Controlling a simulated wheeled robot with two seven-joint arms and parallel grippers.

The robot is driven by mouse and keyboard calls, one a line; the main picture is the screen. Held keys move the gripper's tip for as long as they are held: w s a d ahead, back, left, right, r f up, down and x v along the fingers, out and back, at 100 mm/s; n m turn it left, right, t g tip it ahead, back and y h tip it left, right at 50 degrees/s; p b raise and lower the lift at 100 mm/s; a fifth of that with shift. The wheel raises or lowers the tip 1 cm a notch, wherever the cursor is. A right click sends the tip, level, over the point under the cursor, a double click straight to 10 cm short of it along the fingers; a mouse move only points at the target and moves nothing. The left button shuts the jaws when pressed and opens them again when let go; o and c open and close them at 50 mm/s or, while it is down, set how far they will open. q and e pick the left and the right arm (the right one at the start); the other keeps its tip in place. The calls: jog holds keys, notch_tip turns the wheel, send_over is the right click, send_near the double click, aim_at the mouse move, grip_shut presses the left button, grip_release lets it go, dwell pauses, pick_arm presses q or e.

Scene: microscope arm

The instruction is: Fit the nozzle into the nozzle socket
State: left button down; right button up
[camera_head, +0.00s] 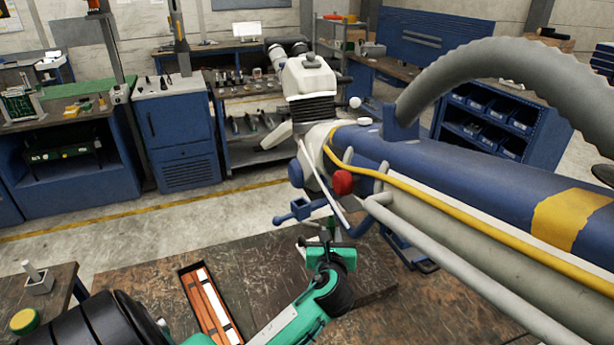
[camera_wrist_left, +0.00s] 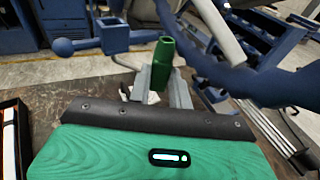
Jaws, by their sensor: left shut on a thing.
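The nozzle is a small dark green cylinder (camera_wrist_left: 162,66) with a narrower upper end. It stands nearly upright, leaning slightly, in the left wrist view. My left gripper (camera_wrist_left: 158,86) is shut on it with grey fingers around its lower part. In the head view my left gripper (camera_head: 328,240) is above the brown table, just below the front end of the big blue microscope arm (camera_head: 450,165). A blue bracket with a ball knob (camera_head: 297,211) is beside and above the gripper; it also shows in the left wrist view (camera_wrist_left: 114,37). My right gripper is out of view.
A long open case (camera_head: 208,305) lies on the brown table (camera_head: 152,262) left of my left forearm. A white microscope head (camera_head: 308,80) is at the arm's far end. Blue pipes and a grey rod hang close around the gripper. A small stand with a grey block (camera_head: 39,284) is at left.

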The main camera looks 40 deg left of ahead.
pick_arm(q)
jog(key=w+a+r+n+g+y+p, duration=0.3)
jog(key=a+r+n+g+y+p, duration=0.2)
jog(key=a+r+n+g+p, duration=0.2)
jog(key=shift+a+r+g+y, duration=0.4)
jog(key=shift+a+r+g, duration=0.5)
jog(key=shift+a, duration=0.95)
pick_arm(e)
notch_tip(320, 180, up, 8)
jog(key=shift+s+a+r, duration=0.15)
pick_arm(q)
jog(key=shift+s, duration=0.1)
notch_tip(320, 180, down, 3)
jog(key=shift+f+b, duration=0.15)
jog(key=shift+b, duration=0.15)
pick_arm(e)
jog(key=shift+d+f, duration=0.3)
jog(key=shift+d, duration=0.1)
pick_arm(q)
jog(key=shift+p, duration=0.3)
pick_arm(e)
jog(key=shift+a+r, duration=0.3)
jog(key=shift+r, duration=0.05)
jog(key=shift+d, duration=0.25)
pick_arm(q)
jog(key=shift+f+b, duration=0.55)
jog(key=shift+f, duration=0.85)
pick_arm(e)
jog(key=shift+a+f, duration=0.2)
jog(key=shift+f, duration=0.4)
